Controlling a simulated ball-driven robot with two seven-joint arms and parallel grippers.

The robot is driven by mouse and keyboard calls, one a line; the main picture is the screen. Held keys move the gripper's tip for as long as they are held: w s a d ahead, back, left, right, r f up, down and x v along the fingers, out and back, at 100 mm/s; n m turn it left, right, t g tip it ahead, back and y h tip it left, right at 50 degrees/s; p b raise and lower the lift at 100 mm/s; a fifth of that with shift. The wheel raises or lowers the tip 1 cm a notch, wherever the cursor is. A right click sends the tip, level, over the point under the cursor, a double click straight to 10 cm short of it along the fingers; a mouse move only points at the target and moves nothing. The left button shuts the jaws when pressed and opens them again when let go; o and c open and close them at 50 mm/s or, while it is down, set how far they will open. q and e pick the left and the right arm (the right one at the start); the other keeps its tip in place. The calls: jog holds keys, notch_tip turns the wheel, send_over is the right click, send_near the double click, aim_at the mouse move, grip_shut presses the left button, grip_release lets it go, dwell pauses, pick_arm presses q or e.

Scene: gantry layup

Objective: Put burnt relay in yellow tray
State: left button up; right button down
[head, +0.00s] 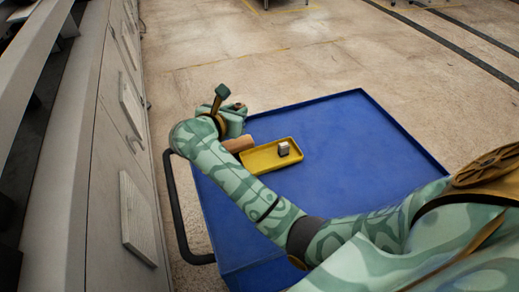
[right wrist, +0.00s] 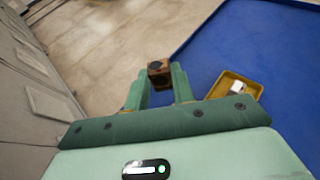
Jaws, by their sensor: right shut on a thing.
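My right gripper (head: 236,109) is beyond the left edge of the blue cart top in the head view. In the right wrist view its two green fingers (right wrist: 159,82) are closed on a small brown, dark-marked block, the burnt relay (right wrist: 158,70), held at the fingertips. In the head view the relay is mostly hidden by the gripper. The yellow tray (head: 262,165) lies on the cart to the right of the gripper, and also shows in the right wrist view (right wrist: 247,90). A small grey-white block (head: 283,149) sits in the tray. My left gripper is out of view.
The blue cart top (head: 340,150) has a raised rim and is mostly clear right of the tray. A tan-brown piece (head: 238,144) shows beside the tray's left end. A black cart handle (head: 178,215) and grey cabinets (head: 125,150) stand at left.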

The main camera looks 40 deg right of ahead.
send_over(255, 169)
jog(key=f, duration=0.4)
jog(key=w+f, duration=0.1)
jog(key=f, duration=0.2)
jog(key=shift+b, duration=0.4)
jog(key=f, duration=0.2)
jog(key=s+f+b, duration=0.1)
jog(key=f, duration=0.1)
jog(key=c, duration=1.2)
grip_release()
jog(key=shift+r, duration=0.1)
jog(key=shift+r, duration=0.1)
